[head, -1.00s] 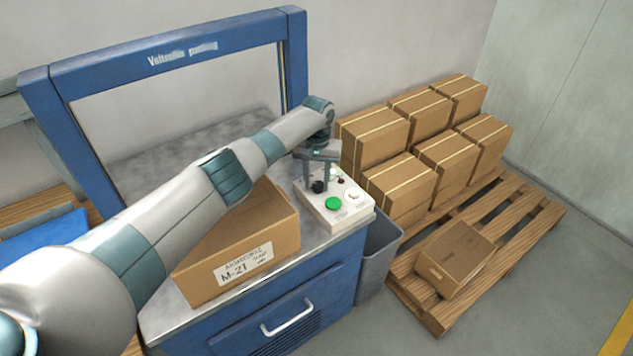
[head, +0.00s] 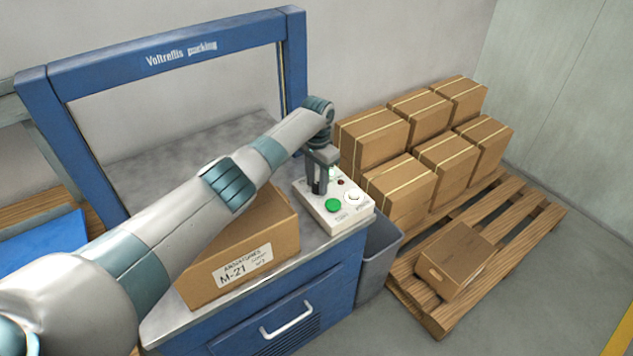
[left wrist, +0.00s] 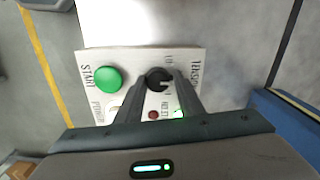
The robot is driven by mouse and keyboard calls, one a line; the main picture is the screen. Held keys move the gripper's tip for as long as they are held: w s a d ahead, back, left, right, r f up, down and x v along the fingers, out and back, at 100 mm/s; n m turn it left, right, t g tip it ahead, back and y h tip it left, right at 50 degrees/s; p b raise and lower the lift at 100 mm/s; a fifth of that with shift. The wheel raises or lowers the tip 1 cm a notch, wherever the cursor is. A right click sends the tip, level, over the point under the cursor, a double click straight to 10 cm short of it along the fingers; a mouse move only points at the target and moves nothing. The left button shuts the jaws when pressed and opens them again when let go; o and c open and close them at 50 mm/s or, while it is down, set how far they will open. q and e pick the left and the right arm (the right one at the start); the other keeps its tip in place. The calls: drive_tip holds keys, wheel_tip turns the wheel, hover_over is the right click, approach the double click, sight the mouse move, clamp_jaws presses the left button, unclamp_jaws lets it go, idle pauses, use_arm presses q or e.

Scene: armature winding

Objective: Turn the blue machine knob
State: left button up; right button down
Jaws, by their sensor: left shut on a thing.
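The blue machine (head: 325,281) has a white control panel (head: 356,217) at the right end of its metal top. The panel's knob (left wrist: 157,76) is black with a pale mark and sits beside the word TENSION. My left gripper (head: 319,188) reaches down to the panel. In the left wrist view its two fingers (left wrist: 160,84) are closed on either side of the knob. In the head view the fingers largely hide the knob. My right gripper is in neither view.
A green START button (head: 333,205) is close to the fingers, with a white dial (head: 354,197) and small lights on the panel. A cardboard box (head: 243,264) labelled M-21 stands under my left arm. A grey bin (head: 379,262) and a pallet (head: 520,222) with boxes are right.

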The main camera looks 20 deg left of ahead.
sight(318, 186)
use_arm(q)
drive_tip(key=shift+s+d+f, duration=0.1)
drive_tip(key=shift+d, duration=0.25)
drive_tip(key=o, duration=0.9)
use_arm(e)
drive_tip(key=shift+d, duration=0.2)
use_arm(q)
drive_tip(key=shift+a, duration=0.15)
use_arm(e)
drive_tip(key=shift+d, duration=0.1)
use_arm(q)
drive_tip(key=shift+r, duration=0.2)
wheel_tip(318, 186, up, 17)
drive_tip(key=b, duration=0.4)
drive_tip(key=shift+r, duration=0.1)
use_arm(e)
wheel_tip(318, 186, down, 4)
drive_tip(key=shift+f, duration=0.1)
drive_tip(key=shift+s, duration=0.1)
